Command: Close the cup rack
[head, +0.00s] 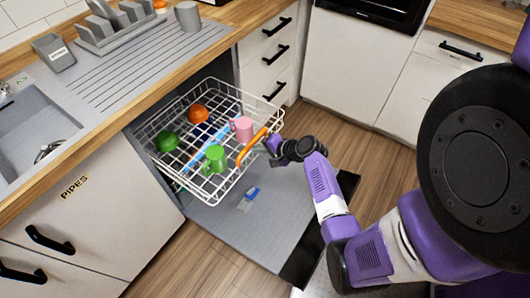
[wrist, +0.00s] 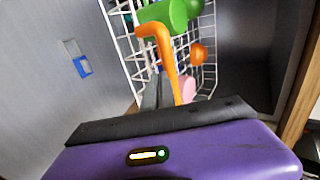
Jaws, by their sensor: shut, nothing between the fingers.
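The cup rack (head: 216,188) is a white wire basket, pulled out of the dishwasher under the counter and over its lowered door (head: 215,230). It holds a green mug (head: 214,160), a pink mug (head: 242,128), a dark green cup (head: 167,141) and an orange cup (head: 198,113). An orange handle (head: 251,147) is on its front edge. My gripper (head: 268,150) is beside the front right of the rack, by the handle. In the wrist view, the shut fingers (wrist: 158,92) are close to the orange handle (wrist: 168,58); I cannot tell whether they touch it.
The lowered door carries a blue and white detergent pack (head: 248,198). Drawers (head: 268,55) stand right of the opening. The counter above holds a grey drying rack (head: 115,25), a grey mug (head: 188,15) and a sink (head: 35,120). Wooden floor (head: 345,130) is clear on the right.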

